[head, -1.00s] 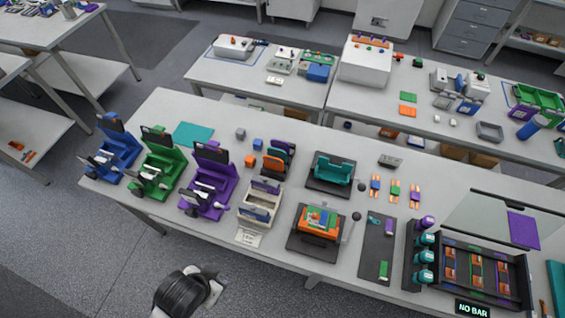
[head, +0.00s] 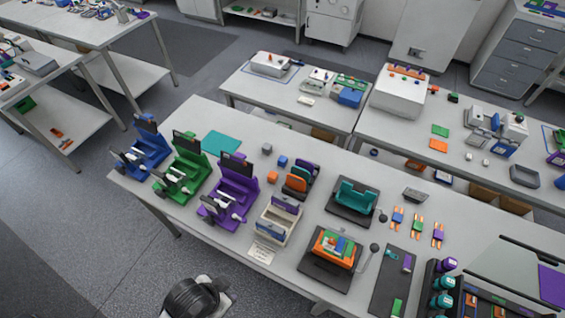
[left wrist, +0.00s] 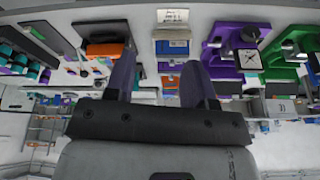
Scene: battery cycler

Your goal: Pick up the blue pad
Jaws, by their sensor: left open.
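Several small blue things could be the pad, and I cannot tell which it is. A flat blue piece (head: 341,243) lies on the orange and green stack at the front middle of the bench. A small blue block (head: 283,161) stands behind the slotted rack. A blue piece with orange tabs (head: 397,217) lies to the right of the teal cradle. In the left wrist view my left gripper (left wrist: 159,78) is open, its two purple fingers apart with nothing between them. In the head view only a dark part of my left arm shows, low in front of the bench. My right gripper is not in view.
Blue, green and purple fixtures (head: 229,190) stand along the bench's left side. A slotted rack (head: 300,180) and cream box (head: 280,220) stand near the middle. A lever with a dark knob (head: 374,247) rises beside the stack. The teal mat (head: 222,144) is bare.

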